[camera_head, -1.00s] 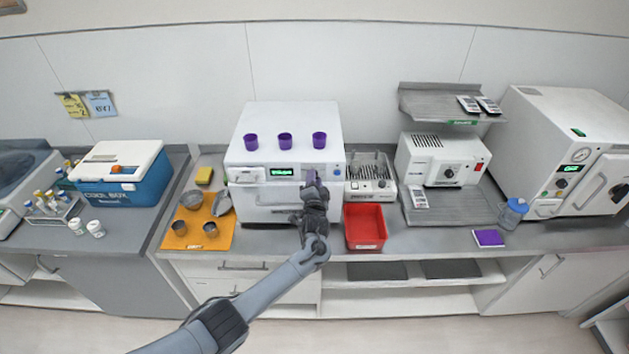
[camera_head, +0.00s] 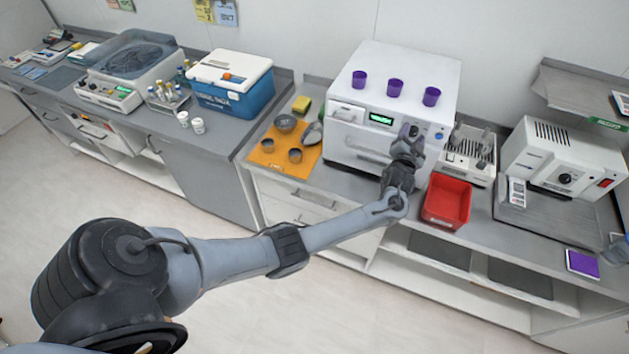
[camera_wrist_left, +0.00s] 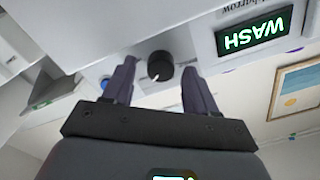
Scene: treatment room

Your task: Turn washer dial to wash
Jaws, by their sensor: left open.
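The washer (camera_head: 352,113) is the white machine on the counter with a lit green display (camera_head: 381,119). In the left wrist view the display (camera_wrist_left: 255,30) reads "WASH", upside down. The black round dial (camera_wrist_left: 160,66) with a white pointer mark is on the same panel. My left gripper (camera_head: 409,135) is at the right part of the washer's front and covers the dial in the head view. In the wrist view the left gripper (camera_wrist_left: 158,72) is open, one finger on each side of the dial, with visible gaps. My right gripper is not in view.
Purple cups (camera_head: 396,87) stand on the washer. A red bin (camera_head: 446,202) is on the counter below the gripper, beside a small white device (camera_head: 468,156). An orange mat (camera_head: 268,158) with metal bowls lies left. A blue cool box (camera_head: 238,98) stands farther left.

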